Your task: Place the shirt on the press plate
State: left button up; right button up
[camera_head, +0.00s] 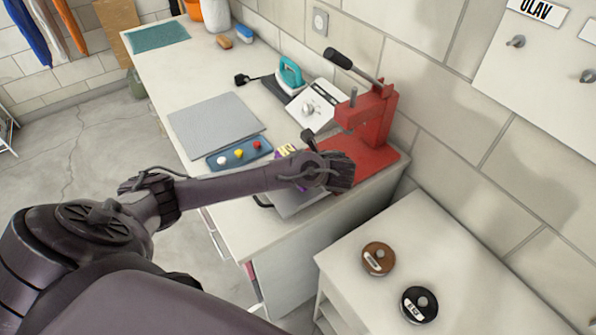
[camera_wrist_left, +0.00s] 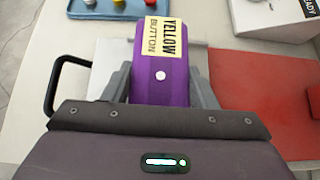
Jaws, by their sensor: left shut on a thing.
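The shirt (camera_wrist_left: 163,75) is a purple piece with a cream label reading "YELLOW BUTTON" and a white dot. In the left wrist view my left gripper (camera_wrist_left: 162,84) is shut on it, one finger on each side. In the head view only slivers of the purple shirt (camera_head: 283,153) show behind my arm. A light grey plate (camera_wrist_left: 106,62) with a black handle lies under the shirt and gripper. I cannot tell whether the shirt touches it. This looks like the press plate; it also shows in the head view (camera_head: 304,206). My right gripper is not in view.
The red press (camera_head: 374,125) stands just right of the plate. A blue tray (camera_head: 219,162) with coloured buttons and a grey mat (camera_head: 213,122) lie to the left. A teal iron (camera_head: 291,73) and a white box (camera_head: 322,97) stand behind. A lower white table (camera_head: 430,250) holds two round tins.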

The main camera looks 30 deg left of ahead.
pick_arm(q)
notch_tip(320, 180, down, 3)
jog(key=shift+f, duration=0.1)
jog(key=shift+f, duration=0.15)
jog(key=o, duration=1)
